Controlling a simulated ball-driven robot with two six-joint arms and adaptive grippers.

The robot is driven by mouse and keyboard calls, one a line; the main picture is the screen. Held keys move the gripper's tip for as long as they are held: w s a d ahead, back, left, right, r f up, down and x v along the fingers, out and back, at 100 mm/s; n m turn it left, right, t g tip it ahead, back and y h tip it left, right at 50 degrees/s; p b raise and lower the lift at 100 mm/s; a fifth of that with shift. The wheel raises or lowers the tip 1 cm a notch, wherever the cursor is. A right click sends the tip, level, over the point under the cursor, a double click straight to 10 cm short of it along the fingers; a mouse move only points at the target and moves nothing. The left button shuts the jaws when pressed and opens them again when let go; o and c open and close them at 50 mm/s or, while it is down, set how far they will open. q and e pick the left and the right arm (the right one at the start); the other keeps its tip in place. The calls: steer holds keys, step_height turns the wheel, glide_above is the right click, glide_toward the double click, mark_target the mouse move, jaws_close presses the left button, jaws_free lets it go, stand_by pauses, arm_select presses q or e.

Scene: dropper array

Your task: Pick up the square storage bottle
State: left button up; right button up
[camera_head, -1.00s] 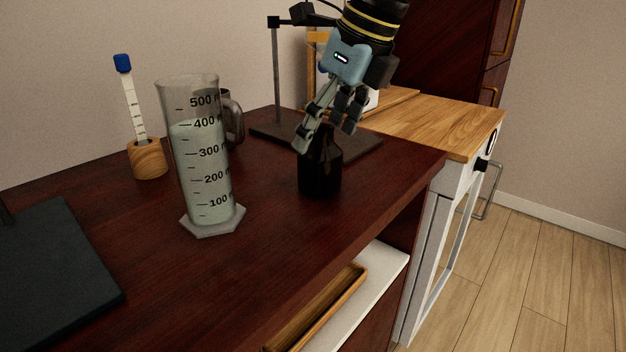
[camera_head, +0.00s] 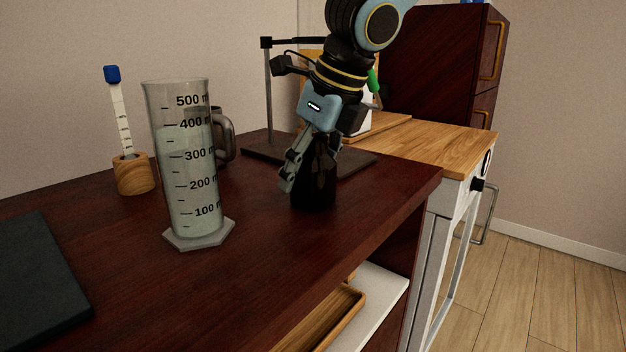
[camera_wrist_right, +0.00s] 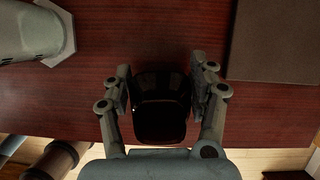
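The square storage bottle (camera_head: 316,192) is dark, nearly black, and stands upright on the dark red wooden table. My right gripper (camera_head: 306,174) has come down around it from above and hides part of it. In the right wrist view, the bottle (camera_wrist_right: 160,115) lies between the two fingers of my right gripper (camera_wrist_right: 162,90), one on each side. Narrow gaps seem to show between the fingers and the bottle, so the gripper looks open. My left gripper is not in view.
A clear measuring cylinder (camera_head: 190,170) stands left of the bottle, with a mug (camera_head: 224,140) behind it. A wooden holder (camera_head: 134,176) with a blue-capped tube is farther left. A stand (camera_head: 269,100) rises behind the gripper. The table's front right edge is near the bottle.

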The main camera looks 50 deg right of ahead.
jaws_close()
